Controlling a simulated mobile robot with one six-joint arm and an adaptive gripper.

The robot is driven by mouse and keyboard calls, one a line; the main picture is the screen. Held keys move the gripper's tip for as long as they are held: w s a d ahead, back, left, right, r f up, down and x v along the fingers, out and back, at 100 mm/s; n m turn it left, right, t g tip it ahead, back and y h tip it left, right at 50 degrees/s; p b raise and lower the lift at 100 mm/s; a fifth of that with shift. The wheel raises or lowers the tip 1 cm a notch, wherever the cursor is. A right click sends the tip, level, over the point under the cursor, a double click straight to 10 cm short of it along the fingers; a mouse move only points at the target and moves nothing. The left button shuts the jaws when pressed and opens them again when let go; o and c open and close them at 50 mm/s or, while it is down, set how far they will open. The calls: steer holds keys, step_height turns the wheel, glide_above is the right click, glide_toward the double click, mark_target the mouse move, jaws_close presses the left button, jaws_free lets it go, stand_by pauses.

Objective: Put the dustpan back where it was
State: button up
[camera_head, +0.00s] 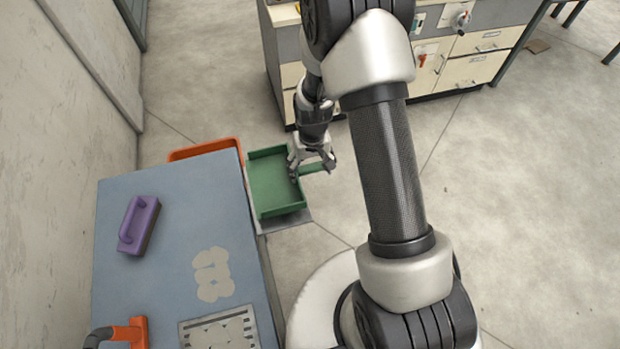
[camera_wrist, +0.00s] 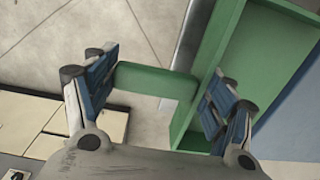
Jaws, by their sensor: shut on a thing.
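The green dustpan (camera_head: 275,183) is beside the far right edge of the blue-grey table, with its short handle (camera_head: 322,168) pointing right. My gripper (camera_head: 312,170) is at the handle side of the dustpan and is shut on it. In the wrist view, the green handle (camera_wrist: 155,82) lies between my two blue-padded fingers (camera_wrist: 157,90), which are set wide apart. The pan's wall (camera_wrist: 205,65) is by the right finger. A grey plate (camera_head: 290,222) shows under the pan's near edge; whether the pan touches it I cannot tell.
The blue-grey table (camera_head: 180,205) holds a purple brush-like tool (camera_head: 138,225), an orange-handled tool (camera_head: 132,333) and a slotted grey plate (camera_head: 220,330). An orange bin (camera_head: 205,148) is behind it. A cabinet with drawers (camera_head: 465,70) stands at the back right. The floor between is clear.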

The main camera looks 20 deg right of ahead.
steer(key=shift+f+b, duration=0.55)
steer(key=shift+f, duration=2.1)
steer(key=shift+f, duration=0.2)
steer(key=o, duration=1.3)
steer(key=shift+c, duration=0.2)
